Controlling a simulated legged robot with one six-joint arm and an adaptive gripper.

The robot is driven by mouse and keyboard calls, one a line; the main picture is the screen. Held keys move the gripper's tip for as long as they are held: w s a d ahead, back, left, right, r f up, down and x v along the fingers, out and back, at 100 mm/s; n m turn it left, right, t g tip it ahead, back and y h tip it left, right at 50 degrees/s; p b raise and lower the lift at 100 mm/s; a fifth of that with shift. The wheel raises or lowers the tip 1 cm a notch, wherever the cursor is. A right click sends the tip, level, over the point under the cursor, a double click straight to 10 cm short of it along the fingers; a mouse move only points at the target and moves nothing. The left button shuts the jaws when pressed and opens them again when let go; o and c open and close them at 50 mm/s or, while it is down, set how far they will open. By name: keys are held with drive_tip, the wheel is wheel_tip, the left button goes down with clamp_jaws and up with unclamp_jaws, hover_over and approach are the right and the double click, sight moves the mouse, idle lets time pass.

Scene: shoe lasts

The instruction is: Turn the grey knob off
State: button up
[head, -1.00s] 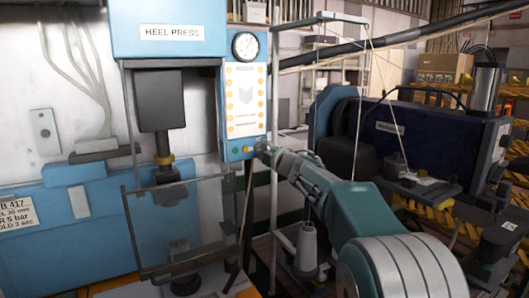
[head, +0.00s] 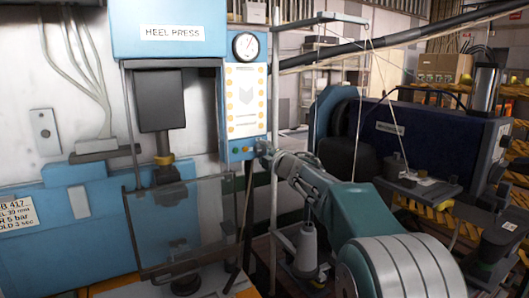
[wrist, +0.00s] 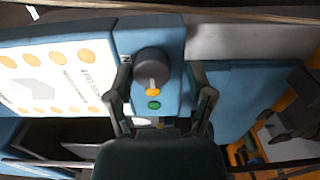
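The grey knob (wrist: 152,63) shows in the wrist view on the blue end of the press's control box (wrist: 140,35). It is round and dark grey, with a lighter pointer ridge running toward an orange button (wrist: 153,91) and a green button (wrist: 154,105). My gripper (wrist: 159,70) is open, with one finger on each side of the knob and a visible gap at both. In the head view my gripper (head: 264,149) is at the lower right corner of the control box and hides the knob.
The blue heel press (head: 168,33) stands left, with a clear guard (head: 185,225) below and a pressure gauge (head: 245,46) above the panel. A dark blue machine (head: 430,140) and a thread cone (head: 306,245) stand to the right. A thin pole (head: 274,110) rises close beside my gripper.

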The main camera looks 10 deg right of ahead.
drive_tip(key=shift+a+r, duration=0.1)
drive_tip(key=shift+r, duration=0.05)
drive_tip(key=shift+s, duration=0.2)
drive_tip(key=v, duration=1.1)
drive_tip(key=shift+s, duration=0.3)
